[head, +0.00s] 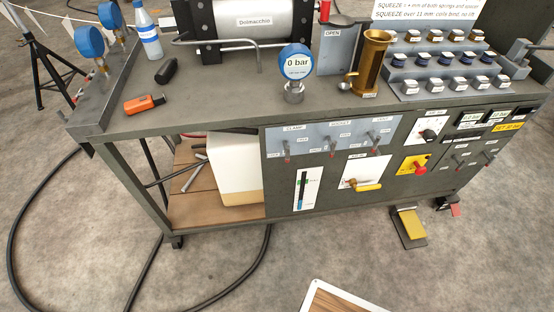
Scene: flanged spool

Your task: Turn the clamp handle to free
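The clamp handle (286,152) is a small lever under a "CLAMP" label at the left end of a grey-blue panel (310,133) on the bench front. It hangs roughly downward. Small position labels sit on either side of it, too small to read surely. Two similar levers are to its right, a middle one (331,150) and a right one (370,142). A silver cylinder (250,18) marked "Dolmacchio" lies in black brackets at the back of the bench. My gripper is not in view.
A blue gauge (295,60) reading "0 bar" stands above the panel. A yellow-handled valve (367,187) and a red knob on a yellow plate (415,165) are lower right. A yellow pedal (409,222) and black hoses lie on the floor. Floor before the panel is mostly clear.

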